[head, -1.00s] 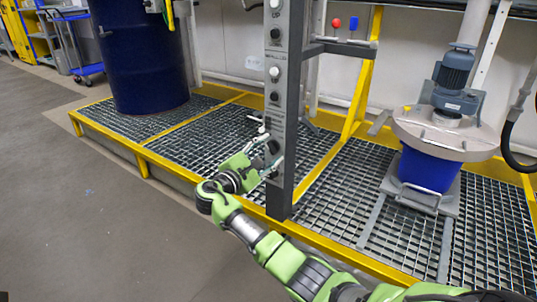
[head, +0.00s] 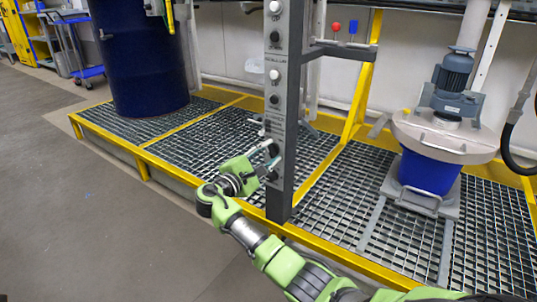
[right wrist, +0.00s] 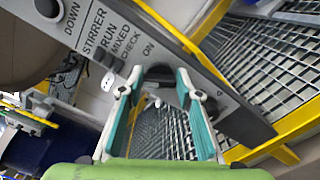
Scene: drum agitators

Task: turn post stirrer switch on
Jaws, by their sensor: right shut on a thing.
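The grey post (head: 292,100) stands upright at the front edge of the grating and carries a column of buttons and knobs. In the right wrist view, its panel (right wrist: 95,35) reads "STIRRER RUN MIXED", "CHECK" and "ON". The dark stirrer switch (right wrist: 158,76) is on this panel below "ON", between my fingertips. My right gripper (head: 270,158) is at the lower part of the post, and also shows in the right wrist view (right wrist: 160,88). Its teal-padded fingers are shut on the switch, which they partly hide. In the head view, the gripper hides the switch. My left gripper is out of view.
A blue drum (head: 140,55) stands on the yellow-edged grating (head: 195,135) at the left. A blue mixer vessel (head: 428,173) with a motor on top stands at the right. The grey floor is open at left.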

